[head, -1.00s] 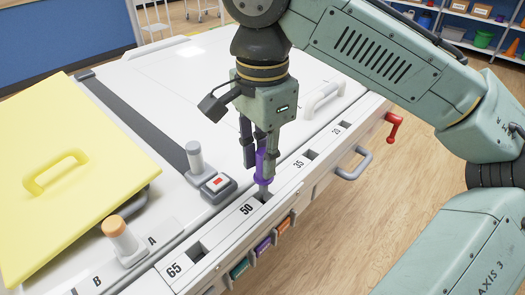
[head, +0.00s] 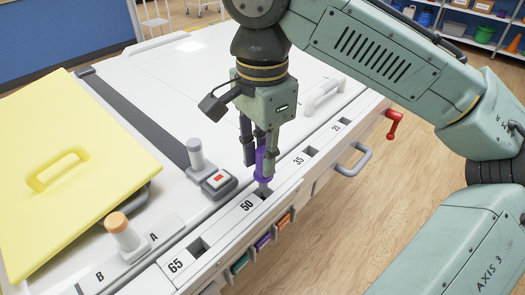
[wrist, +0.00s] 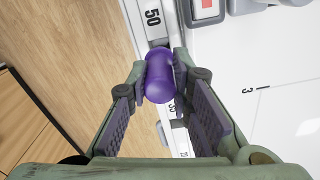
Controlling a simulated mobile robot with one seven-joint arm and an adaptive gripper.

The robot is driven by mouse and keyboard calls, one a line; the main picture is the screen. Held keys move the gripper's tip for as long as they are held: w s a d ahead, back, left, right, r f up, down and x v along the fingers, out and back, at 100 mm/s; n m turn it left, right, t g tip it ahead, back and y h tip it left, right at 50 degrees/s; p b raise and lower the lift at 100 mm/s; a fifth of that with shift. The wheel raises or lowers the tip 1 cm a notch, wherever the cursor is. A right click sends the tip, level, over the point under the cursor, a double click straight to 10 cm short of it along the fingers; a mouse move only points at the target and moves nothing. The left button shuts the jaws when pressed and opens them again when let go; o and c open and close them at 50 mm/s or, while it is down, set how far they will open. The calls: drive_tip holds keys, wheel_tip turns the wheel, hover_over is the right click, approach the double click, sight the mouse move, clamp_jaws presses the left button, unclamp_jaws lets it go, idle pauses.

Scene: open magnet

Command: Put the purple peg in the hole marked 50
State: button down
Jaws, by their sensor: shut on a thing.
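The purple peg (head: 264,165) is upright in my gripper (head: 260,150), with its narrow grey lower end pointing down. My gripper is shut on the peg's upper part. The peg's lower end meets the dark hole beside the label 50 (head: 247,205) on the white strip. I cannot tell how far, if at all, it is inside. In the wrist view the purple peg (wrist: 159,78) sits between the two fingers and covers the hole. The label 50 (wrist: 152,17) shows just above it there.
A grey post (head: 196,158) and a red-marked switch (head: 218,182) stand close to the left. A yellow lid (head: 75,170) lies farther left. A grey handle (head: 354,160) juts from the front side.

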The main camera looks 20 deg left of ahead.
drive_tip(key=shift+f+b, duration=0.95)
drive_tip(key=shift+f, duration=1.1)
drive_tip(key=c, duration=1.4)
unclamp_jaws()
drive_tip(key=shift+o, duration=0.2)
wheel_tip(320, 180, up, 12)
drive_tip(key=shift+r, duration=0.1)
drive_tip(key=shift+d, duration=0.1)
